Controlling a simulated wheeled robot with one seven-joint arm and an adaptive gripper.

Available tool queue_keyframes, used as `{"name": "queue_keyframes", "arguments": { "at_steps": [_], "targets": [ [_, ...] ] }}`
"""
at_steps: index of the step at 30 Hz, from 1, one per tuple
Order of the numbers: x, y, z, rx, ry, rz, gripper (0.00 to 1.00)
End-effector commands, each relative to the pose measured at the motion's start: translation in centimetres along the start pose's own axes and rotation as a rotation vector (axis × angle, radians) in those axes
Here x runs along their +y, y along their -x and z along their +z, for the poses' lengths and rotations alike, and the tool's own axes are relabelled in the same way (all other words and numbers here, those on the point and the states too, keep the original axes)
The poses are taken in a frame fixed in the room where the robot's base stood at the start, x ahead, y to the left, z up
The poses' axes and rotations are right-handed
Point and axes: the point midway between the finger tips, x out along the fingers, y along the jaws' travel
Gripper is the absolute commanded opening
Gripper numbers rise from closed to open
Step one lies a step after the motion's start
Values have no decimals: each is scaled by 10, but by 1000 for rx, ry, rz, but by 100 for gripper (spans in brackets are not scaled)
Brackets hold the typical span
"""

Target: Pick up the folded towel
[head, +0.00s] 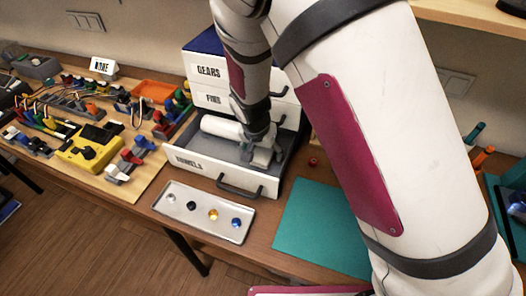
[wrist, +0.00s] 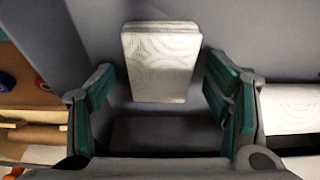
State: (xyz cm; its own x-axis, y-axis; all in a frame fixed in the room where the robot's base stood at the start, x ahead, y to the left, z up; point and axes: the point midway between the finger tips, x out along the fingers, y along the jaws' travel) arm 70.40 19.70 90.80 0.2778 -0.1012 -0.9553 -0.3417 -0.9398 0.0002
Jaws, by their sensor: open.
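The folded towel (wrist: 160,65) is a small white, patterned block lying on the grey drawer floor in the wrist view. My gripper (wrist: 158,85) is open, with one green-padded finger on each side of the towel and gaps between them. I cannot tell its height above the towel. In the head view my gripper (head: 261,152) reaches down into the open bottom drawer (head: 222,178), whose label seems to read TOWELS. The folded towel is mostly hidden there by the gripper.
A white paper roll (head: 222,128) lies in the drawer, left of my gripper. Closed drawers marked GEARS and PINS (head: 213,98) are above. A tray (head: 203,211) with several coloured pieces and a teal mat (head: 318,228) lie in front. A wiring board (head: 85,120) stands left.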

Motion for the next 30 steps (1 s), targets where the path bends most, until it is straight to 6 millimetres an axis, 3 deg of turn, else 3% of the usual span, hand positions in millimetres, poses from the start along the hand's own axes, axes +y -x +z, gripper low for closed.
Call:
{"name": "queue_keyframes", "arguments": {
  "at_steps": [5,9,11,22,28,30],
  "targets": [
    [0,0,0,0,0,-1,72],
    [0,0,0,0,0,0,40],
    [0,0,0,0,0,0,29],
    [0,1,0,0,1,-1,29],
    [-1,12,-3,0,0,-2,29],
    [-1,15,6,-2,5,0,29]
  ]
}}
